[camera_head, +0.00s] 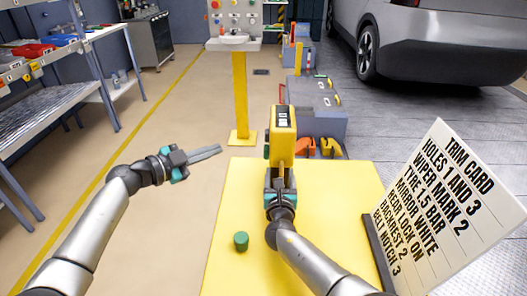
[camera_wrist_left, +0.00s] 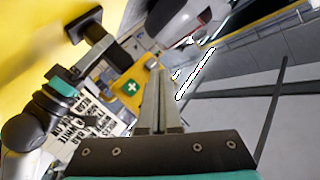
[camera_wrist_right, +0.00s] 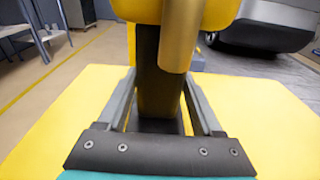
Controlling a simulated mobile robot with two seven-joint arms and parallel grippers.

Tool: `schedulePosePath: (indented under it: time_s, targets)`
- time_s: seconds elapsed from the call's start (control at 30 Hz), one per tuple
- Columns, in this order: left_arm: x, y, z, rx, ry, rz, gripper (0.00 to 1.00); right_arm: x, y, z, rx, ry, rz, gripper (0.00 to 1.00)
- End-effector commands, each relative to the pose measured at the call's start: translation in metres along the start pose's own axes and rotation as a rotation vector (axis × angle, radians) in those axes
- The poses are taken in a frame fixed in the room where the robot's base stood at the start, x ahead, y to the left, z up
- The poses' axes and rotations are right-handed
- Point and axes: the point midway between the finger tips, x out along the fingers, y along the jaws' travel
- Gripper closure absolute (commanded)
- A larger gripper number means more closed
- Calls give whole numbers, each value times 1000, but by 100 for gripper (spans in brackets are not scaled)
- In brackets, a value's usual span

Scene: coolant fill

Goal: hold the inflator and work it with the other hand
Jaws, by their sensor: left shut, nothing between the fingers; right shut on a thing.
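A brownish-yellow cylinder hangs in front of the handle there. My left gripper (camera_head: 219,149) is shut and empty, to the left of the inflator and apart from it. Its closed fingers also show in the left wrist view (camera_wrist_left: 160,95). My right gripper hides part of the handle in the head view.
A green cylinder (camera_head: 241,242) stands on the yellow table (camera_head: 222,205). A printed trim card (camera_head: 450,205) stands at the right; one line reads "TYRE 1.5 BAR". Beyond are a yellow post (camera_head: 240,95), a grey case (camera_head: 318,122) and a grey car (camera_head: 440,50). Shelves are at the left.

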Motion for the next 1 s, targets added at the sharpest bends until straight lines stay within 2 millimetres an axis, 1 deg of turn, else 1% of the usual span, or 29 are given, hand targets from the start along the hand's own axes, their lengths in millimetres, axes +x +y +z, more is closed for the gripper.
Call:
schedulePosePath:
  time_s: [0.27, 0.47, 0.7, 0.9, 1.0]
  targets:
    - [4, 3, -2, -1, 0, 0, 100, 0, 0, -2, 1, 3, 0, 77]
    - [20, 15, -14, -2, 3, 0, 100, 0, 0, -2, 1, 3, 0, 77]
    - [44, 32, -32, -1, 3, -1, 100, -1, 0, -2, 1, 3, 0, 77]
    - [57, 41, -41, -1, 0, -1, 100, -1, 0, -2, 1, 3, 0, 77]
    - [60, 44, -43, -2, 1, -2, 100, -1, 0, -2, 0, 3, 0, 77]
